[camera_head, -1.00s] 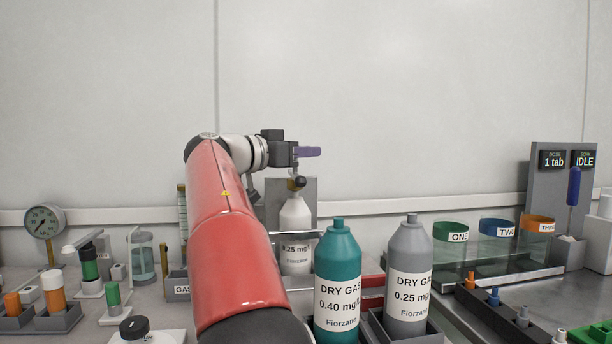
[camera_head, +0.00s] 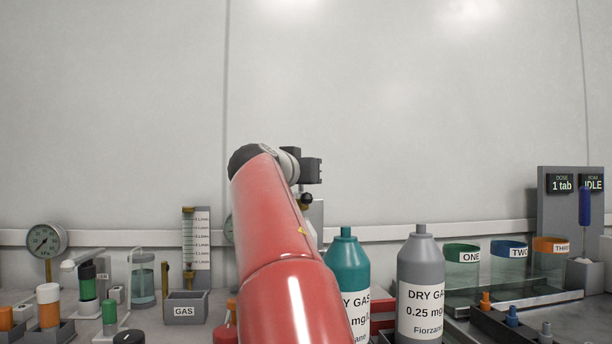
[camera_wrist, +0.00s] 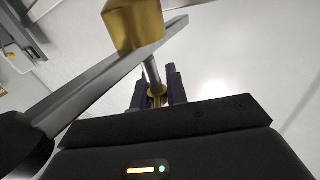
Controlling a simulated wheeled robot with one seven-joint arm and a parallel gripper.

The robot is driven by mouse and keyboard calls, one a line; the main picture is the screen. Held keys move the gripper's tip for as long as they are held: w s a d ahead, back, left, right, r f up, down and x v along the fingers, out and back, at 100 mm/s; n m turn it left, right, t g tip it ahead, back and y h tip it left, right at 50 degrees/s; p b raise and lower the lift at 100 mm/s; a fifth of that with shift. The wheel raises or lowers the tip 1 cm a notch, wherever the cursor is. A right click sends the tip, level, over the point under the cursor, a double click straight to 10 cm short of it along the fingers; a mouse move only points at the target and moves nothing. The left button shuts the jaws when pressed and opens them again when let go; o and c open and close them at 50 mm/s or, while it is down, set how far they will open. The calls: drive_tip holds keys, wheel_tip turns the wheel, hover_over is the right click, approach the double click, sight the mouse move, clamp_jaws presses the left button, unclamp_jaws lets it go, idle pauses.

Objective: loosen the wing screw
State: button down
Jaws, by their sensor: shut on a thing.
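In the wrist view, the two dark purple fingers of my gripper (camera_wrist: 157,80) are closed around a small brass piece, which looks like the wing screw (camera_wrist: 157,92). It sits at the end of a thin grey rod running from a brass block (camera_wrist: 135,25). A long grey bar passes behind the block. In the head view my gripper (camera_head: 308,165) shows only as a dark body beyond my red arm; its fingertips are hidden there. A dark round knob (camera_head: 306,198) shows just below it. The fingers partly cover the screw, so its turn is not clear.
A teal bottle (camera_head: 346,262) and a grey bottle (camera_head: 421,280) stand right of my arm. A GAS box (camera_head: 185,309) and an upright scale (camera_head: 197,240) stand left. Labelled cups, such as ONE (camera_head: 461,270), are at the right. The wall above is clear.

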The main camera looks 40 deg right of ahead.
idle(0.3)
drive_tip(key=c, duration=1.4)
unclamp_jaws()
drive_tip(key=shift+c, duration=0.2)
drive_tip(key=b+v, duration=0.2)
drive_tip(key=v, duration=0.5)
drive_tip(key=shift+s+a, duration=0.15)
drive_tip(key=shift+a, duration=0.2)
drive_tip(key=shift+f, duration=0.1)
